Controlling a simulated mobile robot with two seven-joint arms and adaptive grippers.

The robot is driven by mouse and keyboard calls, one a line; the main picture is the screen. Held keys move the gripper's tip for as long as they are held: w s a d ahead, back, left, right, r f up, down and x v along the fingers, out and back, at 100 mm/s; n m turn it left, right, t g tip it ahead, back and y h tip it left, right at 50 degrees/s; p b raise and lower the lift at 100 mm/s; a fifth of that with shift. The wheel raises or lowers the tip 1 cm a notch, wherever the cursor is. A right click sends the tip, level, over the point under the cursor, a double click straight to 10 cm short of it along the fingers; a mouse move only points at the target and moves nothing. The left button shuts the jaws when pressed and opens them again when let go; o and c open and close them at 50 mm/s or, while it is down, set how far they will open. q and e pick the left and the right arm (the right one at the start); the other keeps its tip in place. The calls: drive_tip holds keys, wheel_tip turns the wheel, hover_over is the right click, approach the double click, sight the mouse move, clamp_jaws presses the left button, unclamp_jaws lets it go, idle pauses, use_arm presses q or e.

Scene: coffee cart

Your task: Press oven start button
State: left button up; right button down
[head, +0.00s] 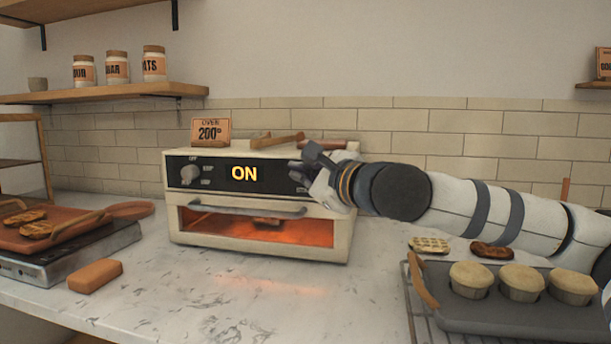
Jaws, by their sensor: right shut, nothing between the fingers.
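The oven (255,155) is a cream countertop box with a dark control panel. Its display (244,173) reads ON in yellow, and the inside behind the glass (300,233) glows orange with something inside. A knob (189,174) sits at the panel's left. My right gripper (298,172) is shut and empty at the right end of the panel. Its fingers cover that part, so the start button is hidden and I cannot tell whether they touch it. My left gripper is not in view.
A muffin tray (470,315) stands on a rack at the right front. A sign (210,132) stands on the oven. The counter's middle is clear.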

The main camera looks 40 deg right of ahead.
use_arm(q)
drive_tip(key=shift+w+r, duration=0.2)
use_arm(e)
drive_tip(key=shift+s+a, duration=0.45)
drive_tip(key=shift+a, duration=0.1)
use_arm(q)
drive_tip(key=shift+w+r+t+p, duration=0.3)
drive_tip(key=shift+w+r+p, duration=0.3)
drive_tip(key=shift+p, duration=0.1)
use_arm(e)
drive_tip(key=s+a, duration=0.3)
drive_tip(key=shift+s+a, duration=0.15)
drive_tip(key=shift+a, duration=0.25)
drive_tip(key=shift+f, duration=0.1)
